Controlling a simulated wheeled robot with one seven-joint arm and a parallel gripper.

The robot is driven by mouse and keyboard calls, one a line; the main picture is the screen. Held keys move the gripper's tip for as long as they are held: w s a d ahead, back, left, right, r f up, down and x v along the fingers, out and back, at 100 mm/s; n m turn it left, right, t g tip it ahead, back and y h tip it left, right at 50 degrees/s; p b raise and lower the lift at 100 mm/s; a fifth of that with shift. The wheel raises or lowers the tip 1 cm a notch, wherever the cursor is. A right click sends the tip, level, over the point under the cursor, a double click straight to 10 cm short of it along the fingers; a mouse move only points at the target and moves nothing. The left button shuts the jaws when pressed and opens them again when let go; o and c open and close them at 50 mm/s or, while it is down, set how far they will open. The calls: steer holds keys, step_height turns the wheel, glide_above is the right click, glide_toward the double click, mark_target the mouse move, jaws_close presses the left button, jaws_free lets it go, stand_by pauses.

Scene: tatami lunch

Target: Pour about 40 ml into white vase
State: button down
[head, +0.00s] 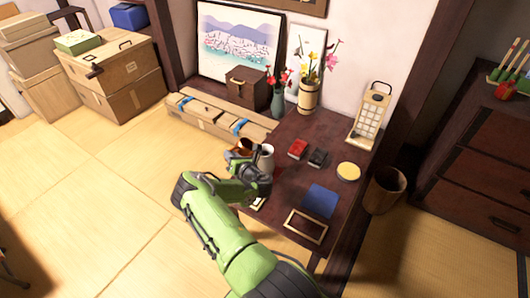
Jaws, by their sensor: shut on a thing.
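The white vase (266,157) stands upright on the dark low table, just right of my gripper (243,154). My gripper, at the end of my green arm, is shut on a small brown vessel (244,145), which is held close beside the vase at about its rim height. The vessel is mostly hidden by my gripper, so I cannot tell its tilt or whether liquid is flowing. The lower part of the vase is partly hidden by my arm. Its inside is too small to make out.
The dark table (283,188) also bears a red box (297,149), a black box (317,158), a yellow round item (348,171), a blue square (320,201) and a gold frame (305,226).

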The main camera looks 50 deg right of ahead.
steer(key=w+a+f+n+g+h+p, duration=0.1)
steer(key=w+a+f+n+g+p, duration=0.1)
steer(key=f, duration=0.4)
steer(key=shift+w+a+n+g+p, duration=0.3)
steer(key=shift+w+a+n+p, duration=0.2)
steer(key=shift+n, duration=0.4)
steer(key=shift+a, duration=0.1)
stand_by(0.4)
